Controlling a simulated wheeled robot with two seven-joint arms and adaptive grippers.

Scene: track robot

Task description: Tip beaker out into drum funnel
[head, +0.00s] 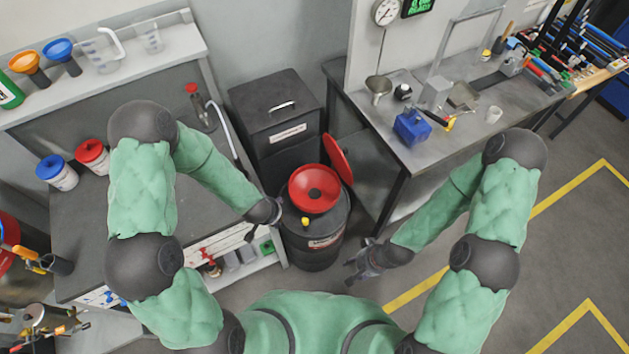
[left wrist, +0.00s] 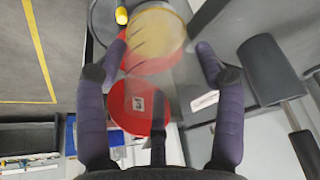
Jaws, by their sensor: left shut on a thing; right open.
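The black drum (head: 318,240) stands in the middle of the head view with a red funnel (head: 314,188) on top. The funnel's red lid (head: 339,160) stands open behind it and shows a label in the left wrist view (left wrist: 127,112). My left gripper (head: 272,212) is at the drum's left side, near the funnel. In the left wrist view its fingers (left wrist: 165,65) are shut on a see-through beaker (left wrist: 158,38) with yellowish contents, in front of the funnel. The beaker is not clear in the head view. My right gripper (head: 362,262) is open and empty, right of the drum.
A dark bin (head: 276,105) stands behind the drum. A grey workbench (head: 440,140) with a blue box (head: 411,127) is at the right. A left bench (head: 85,215) holds blue- and red-lidded tubs. A yellow cap (head: 305,221) sits on the drum top. Floor is clear at front right.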

